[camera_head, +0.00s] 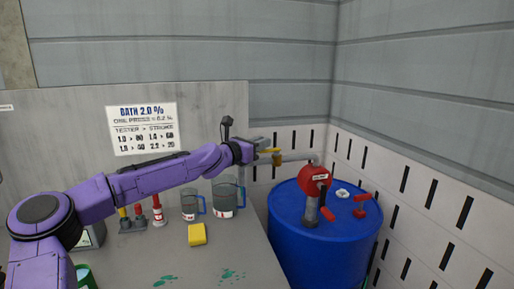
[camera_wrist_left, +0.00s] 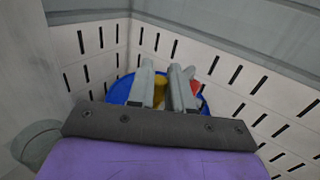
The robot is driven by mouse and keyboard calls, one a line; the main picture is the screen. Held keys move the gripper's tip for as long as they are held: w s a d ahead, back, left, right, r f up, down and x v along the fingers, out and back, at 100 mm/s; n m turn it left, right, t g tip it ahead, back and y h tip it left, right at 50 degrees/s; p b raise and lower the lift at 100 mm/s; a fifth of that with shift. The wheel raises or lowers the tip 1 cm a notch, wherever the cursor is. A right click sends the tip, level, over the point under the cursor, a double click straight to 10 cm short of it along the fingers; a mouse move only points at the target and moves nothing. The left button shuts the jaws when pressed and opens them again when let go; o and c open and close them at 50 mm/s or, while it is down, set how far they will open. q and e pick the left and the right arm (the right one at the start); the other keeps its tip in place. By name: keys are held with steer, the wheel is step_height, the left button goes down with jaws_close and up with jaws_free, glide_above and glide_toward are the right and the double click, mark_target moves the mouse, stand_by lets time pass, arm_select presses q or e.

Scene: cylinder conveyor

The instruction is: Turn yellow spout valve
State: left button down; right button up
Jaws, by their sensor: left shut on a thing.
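The yellow spout valve (camera_head: 277,158) is on the grey spout pipe (camera_head: 298,156) that runs left from the red pump (camera_head: 313,178) on the blue drum (camera_head: 300,240). My left gripper (camera_head: 268,151) reaches in from the left and is shut on the valve. In the left wrist view the yellow valve (camera_wrist_left: 160,82) shows between the two grey fingers of the gripper (camera_wrist_left: 165,78), which partly hide it. The blue drum (camera_wrist_left: 121,90) and a bit of red show behind the fingers. My right gripper is in neither view.
A grey bench holds two clear jugs, a larger one (camera_head: 225,198) and a smaller one (camera_head: 190,205), a yellow block (camera_head: 197,235), a red-and-white bottle (camera_head: 158,210) and green splashes. A sign (camera_head: 143,129) hangs behind. Slotted white panels (camera_head: 420,200) stand close right of the drum.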

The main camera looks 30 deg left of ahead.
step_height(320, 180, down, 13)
steer(key=b, duration=1.2)
arm_select(q)
steer(key=d+n+g+y+p, duration=0.3)
steer(key=n+g+y, duration=0.3)
steer(key=n+y, duration=0.2)
steer(key=w+d+n+g+y+p, duration=0.1)
steer(key=d+n+g+y+p, duration=0.3)
steer(key=y, duration=0.8)
steer(key=shift+w+d+n+g+y+p, duration=0.3)
steer(key=shift+n+g, duration=0.9)
steer(key=shift+n, duration=1)
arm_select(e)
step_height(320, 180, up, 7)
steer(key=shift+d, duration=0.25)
arm_select(q)
steer(key=shift+s, duration=0.1)
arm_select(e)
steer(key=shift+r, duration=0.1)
arm_select(q)
steer(key=c, duration=1.1)
jaws_free()
steer(key=shift+a, duration=0.1)
steer(key=b+v, duration=0.3)
steer(key=v, duration=0.6)
steer(key=shift+d+f, duration=0.25)
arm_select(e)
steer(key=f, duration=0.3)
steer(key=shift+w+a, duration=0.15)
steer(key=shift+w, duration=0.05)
